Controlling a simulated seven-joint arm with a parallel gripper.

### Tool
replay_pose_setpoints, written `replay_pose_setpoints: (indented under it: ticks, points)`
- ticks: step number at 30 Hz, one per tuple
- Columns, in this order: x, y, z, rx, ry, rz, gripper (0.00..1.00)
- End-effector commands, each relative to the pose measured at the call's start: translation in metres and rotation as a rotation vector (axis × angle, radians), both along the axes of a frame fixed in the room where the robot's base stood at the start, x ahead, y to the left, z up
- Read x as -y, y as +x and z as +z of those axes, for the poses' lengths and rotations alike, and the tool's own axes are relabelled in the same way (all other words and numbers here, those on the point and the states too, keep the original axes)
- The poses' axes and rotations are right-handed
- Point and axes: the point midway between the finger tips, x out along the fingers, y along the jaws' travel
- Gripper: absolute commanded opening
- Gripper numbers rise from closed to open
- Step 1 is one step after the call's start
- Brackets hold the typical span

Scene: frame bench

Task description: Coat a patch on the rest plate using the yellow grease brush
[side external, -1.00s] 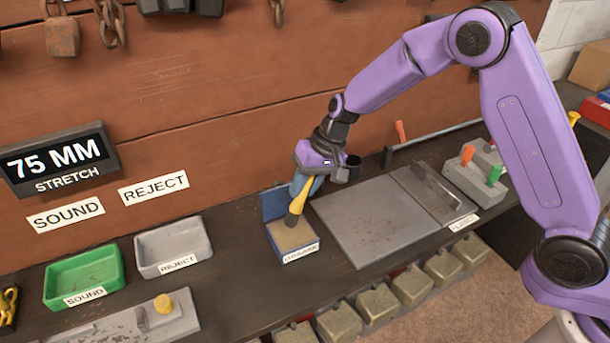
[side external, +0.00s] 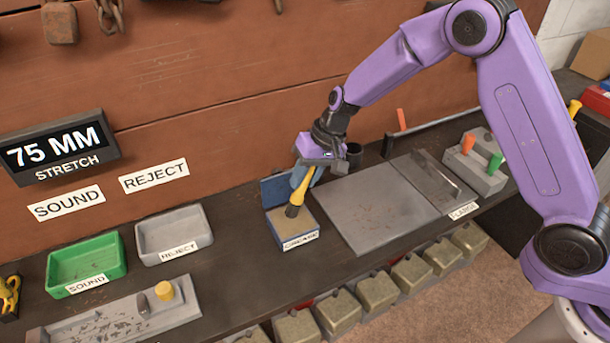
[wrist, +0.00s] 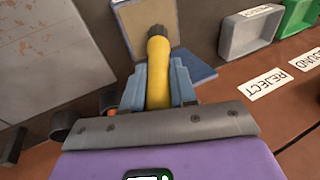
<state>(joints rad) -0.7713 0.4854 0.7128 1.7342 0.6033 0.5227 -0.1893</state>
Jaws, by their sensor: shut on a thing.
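My gripper (side external: 303,178) is shut on the yellow grease brush (side external: 300,188), bristles pointing down. In the wrist view, the brush (wrist: 158,72) stands between the blue fingers of my gripper (wrist: 158,88). The dark bristle end is at the tan pad of the blue grease box (side external: 302,241); I cannot tell how firmly it touches. The box's blue lid stands up behind it. The flat grey plate, which looks like the rest plate (side external: 365,220), lies right of the box. It also shows at the left of the wrist view (wrist: 50,45).
A grey reject tray (side external: 174,234) and green sound tray (side external: 87,263) are at the left. A low grey fixture (side external: 120,318) is in front. A block with orange and green handles (side external: 475,170) stands at the right. Several metal weights (side external: 410,271) line the front edge.

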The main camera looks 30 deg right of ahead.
Motion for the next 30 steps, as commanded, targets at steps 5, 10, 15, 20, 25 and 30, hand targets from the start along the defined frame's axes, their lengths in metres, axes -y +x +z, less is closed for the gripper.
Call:
replay_pose_setpoints:
  ticks: [5,10,15,20,25,30]
  points:
    - [-0.0001,0.0001,-0.0015,0.0,0.0,0.0,0.0]
    - [-0.0001,0.0001,-0.0032,0.0,0.001,0.0,0.0]
    - [-0.0002,0.0001,-0.0049,0.0,0.001,0.0,0.0]
    - [0.0,0.0002,-0.0065,0.0,0.001,0.0,0.0]
    - [0.0,0.0003,-0.0082,0.0,0.001,0.0,0.0]
    - [-0.0001,0.0002,-0.0101,0.0,0.001,0.0,0.0]
